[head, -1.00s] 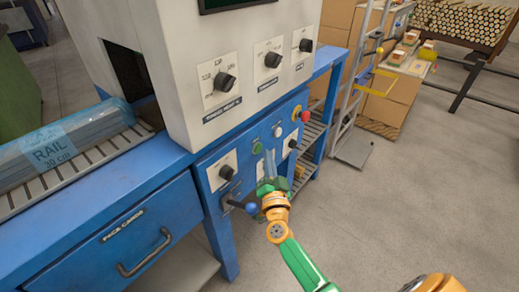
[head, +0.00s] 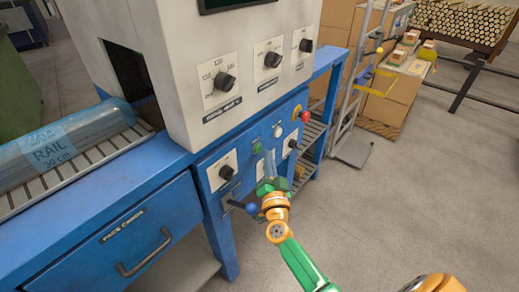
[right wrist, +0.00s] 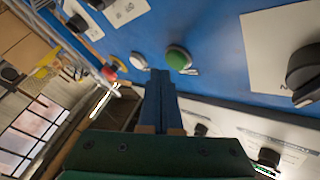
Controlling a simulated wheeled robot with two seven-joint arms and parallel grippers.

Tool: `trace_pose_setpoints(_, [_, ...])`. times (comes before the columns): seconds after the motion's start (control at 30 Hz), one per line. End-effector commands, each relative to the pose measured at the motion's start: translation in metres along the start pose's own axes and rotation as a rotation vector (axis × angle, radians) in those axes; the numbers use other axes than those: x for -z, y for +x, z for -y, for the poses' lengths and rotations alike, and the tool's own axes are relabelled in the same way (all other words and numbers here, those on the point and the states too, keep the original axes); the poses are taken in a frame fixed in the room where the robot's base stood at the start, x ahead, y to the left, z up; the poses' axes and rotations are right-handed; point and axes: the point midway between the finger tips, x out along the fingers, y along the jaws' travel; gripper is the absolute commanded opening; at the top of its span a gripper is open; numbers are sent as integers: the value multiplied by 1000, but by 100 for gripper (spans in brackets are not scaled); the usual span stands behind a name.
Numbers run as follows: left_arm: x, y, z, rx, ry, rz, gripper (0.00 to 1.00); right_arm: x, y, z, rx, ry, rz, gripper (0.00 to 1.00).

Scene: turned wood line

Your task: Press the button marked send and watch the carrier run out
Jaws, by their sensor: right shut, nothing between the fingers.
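A green button (head: 257,148) and a white button (head: 278,131) sit on the blue control panel (head: 240,160); no readable send label shows. My right gripper (head: 268,158) is shut and empty, pointing at the panel below these buttons. In the right wrist view its blue fingers (right wrist: 160,76) end close to the green button (right wrist: 178,58) and the white button (right wrist: 138,60); I cannot tell whether they touch. A clear rounded package (head: 55,148) labelled RAIL 30 cm lies on the slatted bed at left; I cannot tell if it is the carrier. My left gripper is out of view.
A red knob (head: 305,116) stands at the panel's right end. A dial (head: 227,172) and a blue-knobbed lever (head: 251,208) are left of my gripper. A dark opening (head: 128,70) lies behind the package. Open floor (head: 430,200) is at right.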

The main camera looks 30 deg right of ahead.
Motion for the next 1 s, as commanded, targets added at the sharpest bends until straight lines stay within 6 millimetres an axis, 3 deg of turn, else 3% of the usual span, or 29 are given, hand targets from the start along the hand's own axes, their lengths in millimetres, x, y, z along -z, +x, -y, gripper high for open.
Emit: trace_pose_setpoints(1.0, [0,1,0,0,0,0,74,-6,8,6,0,0,-1,0])
